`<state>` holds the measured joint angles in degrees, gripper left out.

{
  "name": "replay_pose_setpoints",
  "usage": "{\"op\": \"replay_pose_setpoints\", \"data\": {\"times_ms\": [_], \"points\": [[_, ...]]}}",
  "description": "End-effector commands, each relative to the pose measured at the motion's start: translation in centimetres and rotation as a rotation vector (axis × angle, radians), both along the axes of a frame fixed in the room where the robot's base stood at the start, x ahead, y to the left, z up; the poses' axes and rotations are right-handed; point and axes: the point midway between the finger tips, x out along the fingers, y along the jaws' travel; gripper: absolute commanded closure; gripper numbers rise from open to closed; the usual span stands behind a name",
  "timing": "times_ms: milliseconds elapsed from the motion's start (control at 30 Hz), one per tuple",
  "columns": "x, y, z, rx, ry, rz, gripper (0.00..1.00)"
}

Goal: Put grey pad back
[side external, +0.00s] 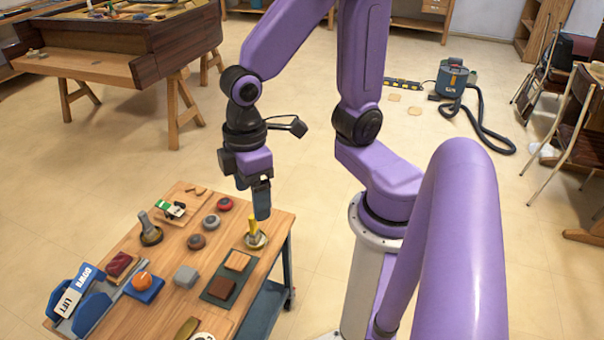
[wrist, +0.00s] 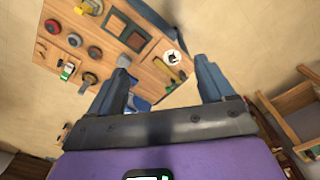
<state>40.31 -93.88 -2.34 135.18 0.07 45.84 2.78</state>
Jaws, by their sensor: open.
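A small grey block (side external: 186,277), the thing that best fits the grey pad, lies on the wooden table (side external: 175,318) left of a dark green mat (side external: 217,290). The mat bears two brown blocks, one of them a lighter brown block (side external: 237,261). My gripper (side external: 262,212) points down over the table's far right corner, well away from the grey block. It is open and empty; both fingers show apart in the wrist view (wrist: 162,62). In that view the table (wrist: 112,68) lies beyond the fingers.
A yellow-handled tool (side external: 253,232) on a round base stands close below my gripper. Several round discs (side external: 211,222) and a knobbed tool (side external: 149,230) stand at the back. A blue rack (side external: 92,312) with labelled blocks is at the front left.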

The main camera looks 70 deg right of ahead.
Motion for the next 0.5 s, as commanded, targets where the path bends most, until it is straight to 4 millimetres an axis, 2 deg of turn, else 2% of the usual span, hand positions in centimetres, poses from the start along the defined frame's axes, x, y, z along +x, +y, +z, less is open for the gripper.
{"op": "replay_pose_setpoints", "data": {"times_ms": [33,100,200,333,500], "points": [[-1.7,-0.9,0.7,0.006,-0.005,0.041,0.18],[-3.6,-2.0,1.2,0.008,-0.005,0.093,0.18],[-5.7,-3.4,1.7,0.008,-0.006,0.152,0.18],[-7.3,-4.5,2.0,0.008,-0.006,0.197,0.18],[-7.8,-4.9,2.1,0.005,-0.004,0.214,0.18]]}}
